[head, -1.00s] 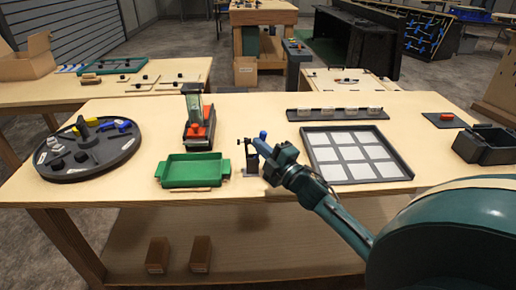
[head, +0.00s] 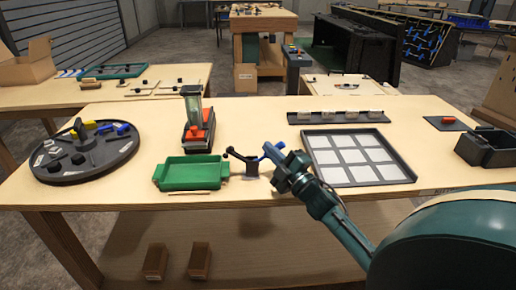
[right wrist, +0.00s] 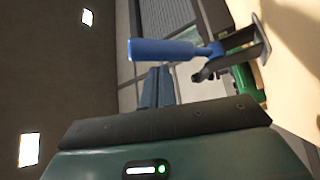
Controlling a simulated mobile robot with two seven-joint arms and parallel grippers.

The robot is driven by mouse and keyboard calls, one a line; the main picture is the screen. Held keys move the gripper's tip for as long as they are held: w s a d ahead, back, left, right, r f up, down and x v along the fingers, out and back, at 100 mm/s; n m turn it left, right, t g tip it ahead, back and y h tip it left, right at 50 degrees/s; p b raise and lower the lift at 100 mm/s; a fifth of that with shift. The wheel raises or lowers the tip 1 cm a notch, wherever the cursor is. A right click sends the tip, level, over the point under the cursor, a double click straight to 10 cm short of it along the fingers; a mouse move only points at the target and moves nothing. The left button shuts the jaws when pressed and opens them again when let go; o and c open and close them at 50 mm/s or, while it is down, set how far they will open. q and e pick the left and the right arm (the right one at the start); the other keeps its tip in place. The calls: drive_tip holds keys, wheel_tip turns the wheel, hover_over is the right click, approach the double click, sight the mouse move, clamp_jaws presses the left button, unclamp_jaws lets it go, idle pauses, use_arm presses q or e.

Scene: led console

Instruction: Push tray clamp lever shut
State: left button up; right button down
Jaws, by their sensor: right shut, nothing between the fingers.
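The tray clamp (head: 252,164) is a small dark toggle clamp on the bench, just right of the green tray (head: 193,173). Its blue lever handle (head: 271,152) tilts up to the right, and its dark arm reaches out to the left. In the right wrist view the blue lever handle (right wrist: 165,50) lies across the picture just beyond my fingertips. My right gripper (head: 286,163) is shut and empty, close beside the handle on its right. Its fingers also show in the right wrist view (right wrist: 155,88); I cannot tell whether they touch the handle. My left gripper is not in view.
A black-rimmed tray with white squares (head: 388,174) lies right of my right gripper. A red and green device (head: 199,130) stands behind the green tray. A round dark turntable (head: 60,170) is at the left, a black bin (head: 485,149) at the right.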

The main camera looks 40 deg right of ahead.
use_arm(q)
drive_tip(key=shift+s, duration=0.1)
use_arm(e)
drive_tip(key=shift+r, duration=0.1)
idle(0.3)
use_arm(q)
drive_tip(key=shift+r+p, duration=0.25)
drive_tip(key=shift+p, duration=0.3)
use_arm(e)
wheel_tip(320, 180, up, 10)
drive_tip(key=shift+f, duration=0.2)
drive_tip(key=s+a+f+m+g+p, duration=0.1)
drive_tip(key=s+a+f+m+g, duration=0.1)
drive_tip(key=s+a+f, duration=0.3)
drive_tip(key=s+a+f+m+g+p, duration=0.1)
drive_tip(key=a+f+m+g, duration=0.15)
drive_tip(key=f, duration=0.45)
drive_tip(key=s+a+f+m+g+p, duration=0.1)
drive_tip(key=s+a+f+m, duration=0.1)
drive_tip(key=s+a+f, duration=0.3)
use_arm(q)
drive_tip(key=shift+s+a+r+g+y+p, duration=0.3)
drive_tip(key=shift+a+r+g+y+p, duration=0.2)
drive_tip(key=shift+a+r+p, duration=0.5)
use_arm(e)
drive_tip(key=s+a+f+m+g+y, duration=0.2)
drive_tip(key=s+a+f+m+g, duration=0.3)
drive_tip(key=s+a+f, duration=0.4)
drive_tip(key=s+a, duration=0.3)
drive_tip(key=a, duration=0.1)
